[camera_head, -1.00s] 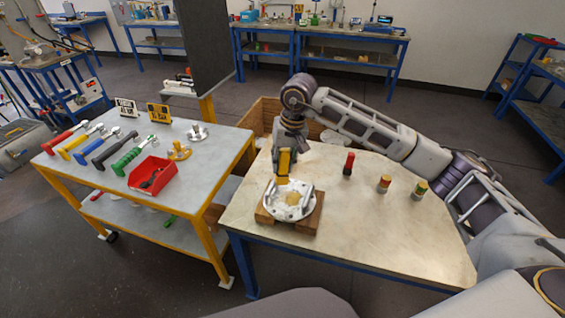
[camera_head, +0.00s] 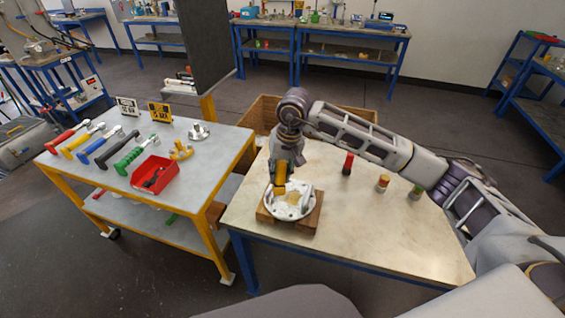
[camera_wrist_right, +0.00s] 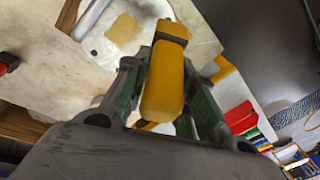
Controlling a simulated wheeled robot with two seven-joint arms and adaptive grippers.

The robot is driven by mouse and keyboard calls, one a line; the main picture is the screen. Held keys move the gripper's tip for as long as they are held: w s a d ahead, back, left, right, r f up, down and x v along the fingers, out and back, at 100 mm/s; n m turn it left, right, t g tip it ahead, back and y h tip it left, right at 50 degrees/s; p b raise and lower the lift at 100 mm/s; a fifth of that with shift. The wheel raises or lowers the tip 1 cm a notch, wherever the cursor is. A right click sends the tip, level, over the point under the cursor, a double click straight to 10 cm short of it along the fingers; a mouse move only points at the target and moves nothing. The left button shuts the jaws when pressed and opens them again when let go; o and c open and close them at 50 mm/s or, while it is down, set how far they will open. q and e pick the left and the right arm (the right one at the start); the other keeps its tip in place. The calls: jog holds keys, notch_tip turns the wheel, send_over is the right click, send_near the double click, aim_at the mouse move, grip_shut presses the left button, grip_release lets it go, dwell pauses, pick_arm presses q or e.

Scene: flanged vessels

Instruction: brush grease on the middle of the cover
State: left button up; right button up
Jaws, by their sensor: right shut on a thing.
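The cover (camera_head: 286,213), a pale round metal flange, lies on a wooden block on the table. A tan patch (camera_head: 294,199) shows on its middle; the wrist view shows the patch (camera_wrist_right: 125,32) too. My right gripper (camera_head: 281,172) is shut on the yellow handle of the brush (camera_head: 280,184), over the left back part of the cover. In the right wrist view the yellow handle (camera_wrist_right: 165,82) sits between the green-sided fingers. The bristles are hidden, so I cannot tell whether they touch the cover. My left gripper is not in view.
A red-topped container (camera_head: 348,163) and two smaller ones (camera_head: 383,183) stand to the right on the table. The front of the table is clear. A cart at left carries several colour-handled tools, a red bin (camera_head: 153,174) and small metal flanges.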

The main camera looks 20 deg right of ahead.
jog(key=shift+s+a+r+p, duration=0.3)
jog(key=shift+a+r+p, duration=0.3)
jog(key=shift+a, duration=0.2)
jog(key=shift+a+r+p, duration=0.2)
jog(key=shift+r+p, duration=0.05)
jog(key=shift+p, duration=0.15)
jog(key=w+d+r, duration=0.2)
jog(key=d, duration=0.1)
jog(key=shift+w+d+r, duration=0.2)
jog(key=shift+d+r, duration=0.05)
jog(key=shift+r, duration=0.05)
jog(key=shift+f, duration=0.1)
jog(key=shift+f, duration=0.15)
